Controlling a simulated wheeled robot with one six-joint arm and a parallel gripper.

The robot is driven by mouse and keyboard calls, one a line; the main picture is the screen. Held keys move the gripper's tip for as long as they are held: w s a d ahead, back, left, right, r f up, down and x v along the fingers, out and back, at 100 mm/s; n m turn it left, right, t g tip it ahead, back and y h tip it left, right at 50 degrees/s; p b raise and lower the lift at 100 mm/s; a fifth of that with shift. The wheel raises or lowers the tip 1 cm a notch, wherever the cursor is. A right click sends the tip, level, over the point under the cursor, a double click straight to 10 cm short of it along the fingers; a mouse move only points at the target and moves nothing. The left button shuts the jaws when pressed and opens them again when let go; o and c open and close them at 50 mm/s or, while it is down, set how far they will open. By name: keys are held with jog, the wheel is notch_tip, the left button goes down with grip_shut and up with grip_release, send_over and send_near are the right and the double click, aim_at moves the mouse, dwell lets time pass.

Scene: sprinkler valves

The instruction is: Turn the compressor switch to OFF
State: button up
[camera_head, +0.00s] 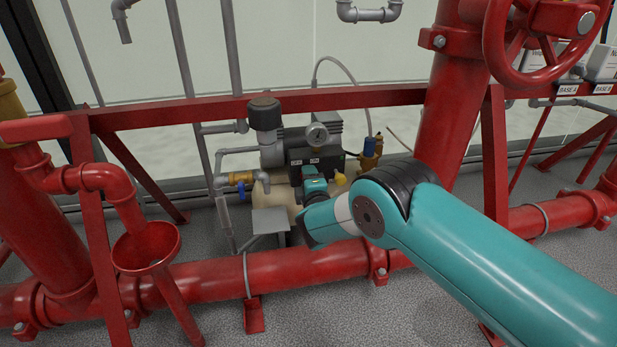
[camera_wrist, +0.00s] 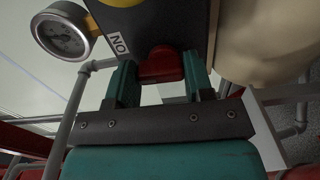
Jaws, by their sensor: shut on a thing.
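In the wrist view, a red switch knob (camera_wrist: 161,64) sticks out of the dark box (camera_wrist: 140,24). A white ON label (camera_wrist: 119,45) is beside it on the left. My gripper (camera_wrist: 160,78) has one teal finger on each side of the knob and is shut on it. In the head view my gripper (camera_head: 311,184) is at the front of the box and hides the knob. The OFF label cannot be read.
A red funnel (camera_head: 146,246) is at the left. A large red handwheel (camera_head: 497,50) is at the upper right. A pressure gauge (camera_wrist: 62,36) is near the knob.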

jog(key=shift+s+a+n+p, duration=0.1)
jog(key=shift+n+p, duration=0.2)
jog(key=shift+n, duration=1.95)
jog(key=shift+a+n+p, duration=0.1)
jog(key=shift+n+p, duration=0.15)
jog(key=shift+n, duration=2)
jog(key=shift+f, duration=0.1)
jog(key=o, duration=0.9)
jog(key=p+v, duration=1.7)
jog(key=p, duration=0.2)
jog(key=shift+s+d+r, duration=0.1)
jog(key=shift+s+r, duration=0.1)
jog(key=shift+r, duration=0.05)
